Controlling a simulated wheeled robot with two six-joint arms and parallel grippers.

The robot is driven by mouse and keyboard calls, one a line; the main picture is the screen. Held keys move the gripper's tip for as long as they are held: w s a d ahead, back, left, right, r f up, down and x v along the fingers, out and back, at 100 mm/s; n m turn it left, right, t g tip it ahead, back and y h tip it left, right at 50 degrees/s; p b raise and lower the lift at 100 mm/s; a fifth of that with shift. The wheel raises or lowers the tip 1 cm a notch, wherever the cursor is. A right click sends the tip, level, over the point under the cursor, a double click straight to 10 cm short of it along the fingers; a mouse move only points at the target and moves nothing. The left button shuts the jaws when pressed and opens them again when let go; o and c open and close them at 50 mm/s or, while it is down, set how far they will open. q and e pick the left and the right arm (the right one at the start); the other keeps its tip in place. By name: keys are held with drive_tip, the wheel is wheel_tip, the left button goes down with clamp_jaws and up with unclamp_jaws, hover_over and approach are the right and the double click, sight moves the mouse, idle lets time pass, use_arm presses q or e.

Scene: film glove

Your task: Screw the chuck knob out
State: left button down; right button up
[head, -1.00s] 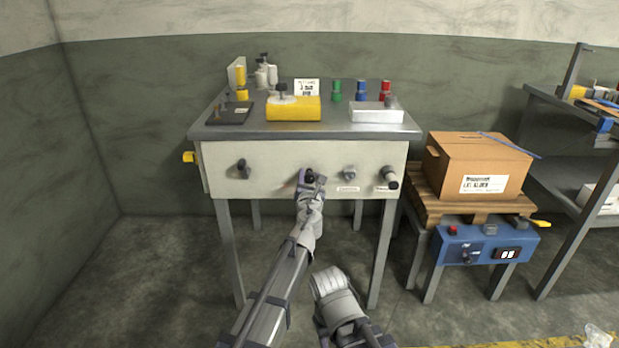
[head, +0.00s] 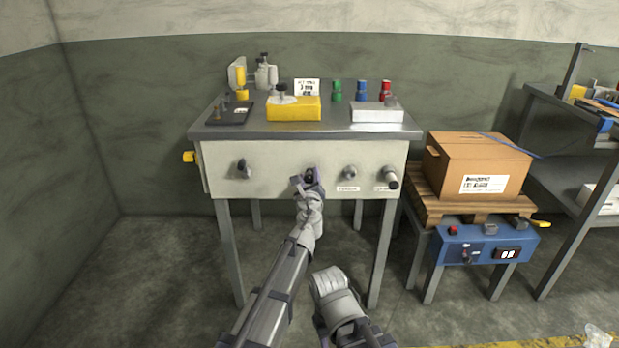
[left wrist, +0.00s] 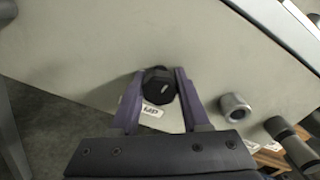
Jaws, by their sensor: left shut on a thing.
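A black knob (head: 309,174) sits on the pale front panel of the bench. The left wrist view shows it close up as a dark knob (left wrist: 159,82) with a short white mark on its face. My left gripper (head: 308,180) is at the panel, its two purple fingers (left wrist: 160,90) on either side of the knob and shut on it. A white label (left wrist: 152,110) beside the knob is partly covered by a finger.
Along the panel are another dark knob (head: 243,168), a grey round knob (head: 349,172) and a grey cylindrical handle (head: 391,178). The benchtop (head: 335,128) above holds several items. A cardboard box (head: 455,165) stands at right. The floor at left is clear.

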use_arm(q)
drive_tip(key=shift+n, duration=0.9)
drive_tip(key=shift+c, duration=1.9)
unclamp_jaws()
drive_tip(key=s, duration=0.7)
drive_tip(key=shift+s, duration=0.4)
drive_tip(key=shift+a, duration=0.1)
